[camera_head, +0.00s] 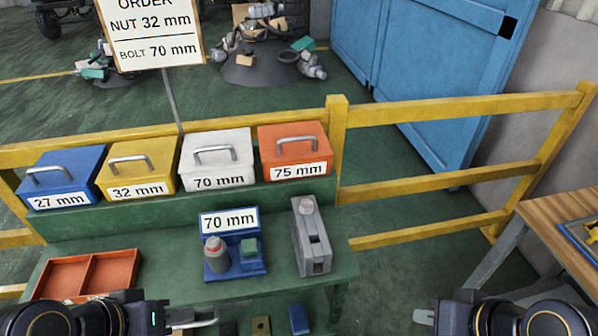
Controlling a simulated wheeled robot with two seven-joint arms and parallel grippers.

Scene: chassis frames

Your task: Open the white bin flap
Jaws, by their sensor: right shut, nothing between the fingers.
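The white bin (217,178) stands on the raised green shelf, between the yellow bin and the orange bin. Its front label reads 70 mm. Its sloped white flap (235,140) is down and has a grey metal handle (213,157). My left gripper (195,318) is at the bottom edge, low at the front of the bench and well away from the bin; whether its fingers are apart is unclear. My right gripper (423,316) is shut and empty at the bottom edge, right of the bench. Neither gripper touches the bin.
A blue bin (62,180), yellow bin (138,170) and orange bin (294,150) flank it. Before them stand a blue holder (240,262), a grey fixture (312,245) and a red tray (85,275). A yellow railing (440,108) runs behind. An order sign (150,35) rises behind the bins.

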